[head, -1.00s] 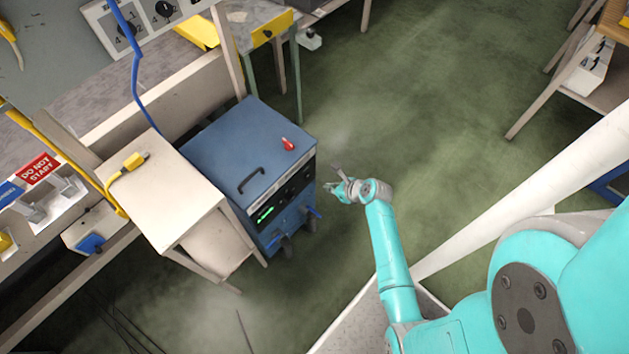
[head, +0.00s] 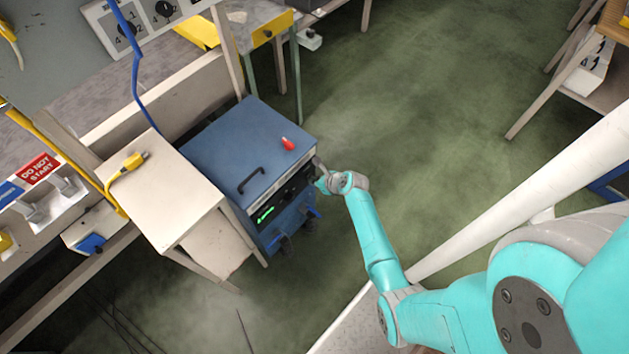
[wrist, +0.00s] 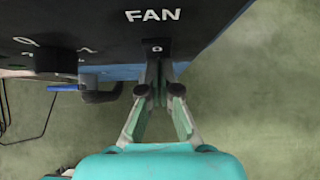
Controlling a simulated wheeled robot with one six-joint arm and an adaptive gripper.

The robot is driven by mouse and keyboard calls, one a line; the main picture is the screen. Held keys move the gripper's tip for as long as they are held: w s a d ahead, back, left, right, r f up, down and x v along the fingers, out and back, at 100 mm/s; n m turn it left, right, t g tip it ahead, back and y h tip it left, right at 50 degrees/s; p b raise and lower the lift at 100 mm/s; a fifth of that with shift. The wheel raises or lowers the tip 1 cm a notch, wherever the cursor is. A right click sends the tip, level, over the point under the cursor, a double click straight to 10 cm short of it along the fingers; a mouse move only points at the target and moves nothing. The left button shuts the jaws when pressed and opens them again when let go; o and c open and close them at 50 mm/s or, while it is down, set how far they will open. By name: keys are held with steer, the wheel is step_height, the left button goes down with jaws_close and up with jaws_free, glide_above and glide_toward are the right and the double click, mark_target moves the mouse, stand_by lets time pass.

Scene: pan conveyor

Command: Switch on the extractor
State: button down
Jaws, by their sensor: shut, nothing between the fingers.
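The extractor (head: 235,150) is a blue box with a black handle and a red object on top, standing beside the bench. A green light shows on its dark front panel. My gripper (head: 319,176) is at the right end of that panel in the head view. In the wrist view, the black panel (wrist: 200,35) carries the white word FAN, with a small switch (wrist: 155,45) below it. My gripper (wrist: 160,70) is shut and empty, its tips just below the switch. I cannot tell whether they touch it. The switch's position is not clear.
A dark knob (wrist: 55,60) is left of the switch. A pale side table (head: 160,195) with a yellow plug stands left of the extractor. A white rail (head: 530,205) runs on the right. The green floor (head: 430,120) beyond my arm is clear.

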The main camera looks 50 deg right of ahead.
steer(key=shift+w+f, duration=0.1)
steer(key=shift+w, duration=0.05)
steer(key=shift+r, duration=0.9)
